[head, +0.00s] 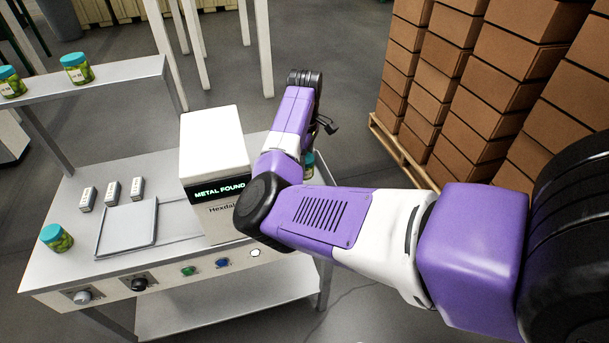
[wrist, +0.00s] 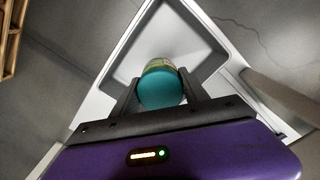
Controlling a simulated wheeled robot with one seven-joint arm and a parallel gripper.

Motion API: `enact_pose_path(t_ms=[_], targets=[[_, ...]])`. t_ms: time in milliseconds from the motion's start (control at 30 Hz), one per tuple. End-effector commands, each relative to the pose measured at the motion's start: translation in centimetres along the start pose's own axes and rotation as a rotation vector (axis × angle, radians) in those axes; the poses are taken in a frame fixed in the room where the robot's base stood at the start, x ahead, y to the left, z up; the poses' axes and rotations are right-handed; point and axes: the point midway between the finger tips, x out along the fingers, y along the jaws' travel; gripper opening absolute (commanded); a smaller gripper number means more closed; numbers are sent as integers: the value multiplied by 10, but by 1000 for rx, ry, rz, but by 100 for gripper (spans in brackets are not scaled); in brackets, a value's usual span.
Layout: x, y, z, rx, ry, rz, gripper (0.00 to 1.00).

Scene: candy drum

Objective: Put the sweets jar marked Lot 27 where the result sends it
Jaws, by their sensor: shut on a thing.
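My gripper (wrist: 158,90) is shut on a jar with a teal lid (wrist: 160,90), seen from above in the wrist view. A pale recessed tray or bin (wrist: 121,76) lies below and around the jar; I cannot tell whether the jar touches it. In the head view my arm hides the gripper, and only a sliver of the jar (head: 308,165) shows at the bench's right end. The held jar's lot mark is not readable. The white machine (head: 213,145) has a dark display (head: 219,190) reading "METAL FOUND" in green.
Other teal-lidded jars stand on the raised shelf (head: 120,82) and at the bench's front left (head: 57,238). A shallow grey tray (head: 127,225) and three small white blocks (head: 112,193) are left of the machine. Stacked cartons (head: 470,80) on a pallet stand at the right.

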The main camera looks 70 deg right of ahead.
Motion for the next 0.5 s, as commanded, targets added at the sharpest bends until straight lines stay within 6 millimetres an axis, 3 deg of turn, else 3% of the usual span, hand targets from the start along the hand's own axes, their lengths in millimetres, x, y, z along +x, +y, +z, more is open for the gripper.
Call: enact_pose_path(t_ms=[500], targets=[[55,0,0,-1,0,-1,0]])
